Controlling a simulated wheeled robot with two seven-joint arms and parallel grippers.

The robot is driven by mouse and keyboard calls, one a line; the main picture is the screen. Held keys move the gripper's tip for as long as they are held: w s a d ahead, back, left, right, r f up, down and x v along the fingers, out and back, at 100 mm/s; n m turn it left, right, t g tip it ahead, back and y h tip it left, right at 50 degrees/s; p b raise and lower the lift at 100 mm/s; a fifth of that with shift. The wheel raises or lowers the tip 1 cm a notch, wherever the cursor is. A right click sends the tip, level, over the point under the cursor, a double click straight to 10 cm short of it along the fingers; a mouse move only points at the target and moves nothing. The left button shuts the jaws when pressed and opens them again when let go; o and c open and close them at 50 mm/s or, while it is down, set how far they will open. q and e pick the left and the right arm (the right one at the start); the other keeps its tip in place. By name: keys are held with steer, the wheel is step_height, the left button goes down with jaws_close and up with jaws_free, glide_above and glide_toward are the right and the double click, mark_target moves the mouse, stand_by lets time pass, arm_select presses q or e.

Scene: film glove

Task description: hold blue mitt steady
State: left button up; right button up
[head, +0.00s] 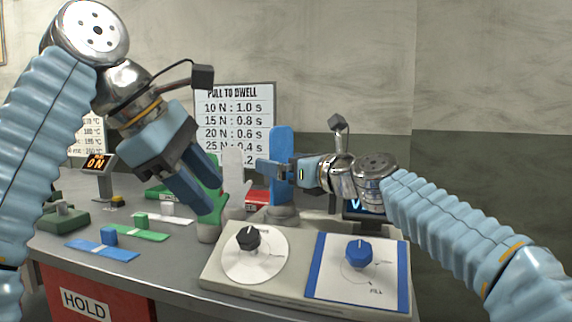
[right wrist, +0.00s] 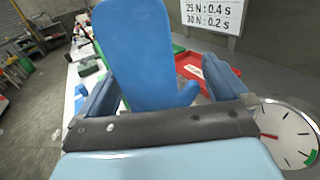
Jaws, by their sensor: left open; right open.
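The blue mitt (head: 282,145) stands upright on a grey round base behind the control panel. In the right wrist view the blue mitt (right wrist: 140,55) rises between the two fingers, its thumb toward the right finger. My right gripper (head: 268,171) is open around the mitt's lower part; the wrist view shows its fingers (right wrist: 160,88) on either side. I cannot tell whether either finger touches it. My left gripper (head: 205,188) is open and empty, pointing down in front of the green mitt (head: 214,194), which it partly hides.
A white mitt (head: 234,172) stands between the green and blue ones. The control panel (head: 300,297) with a black knob (head: 248,238) and a blue knob (head: 359,253) fills the front. Coloured strips with small blocks (head: 101,250) lie at left. A pull-to-dwell sign (head: 235,112) stands behind.

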steer(key=shift+w, duration=0.1)
steer(key=shift+a, duration=0.1)
steer(key=c, duration=0.9)
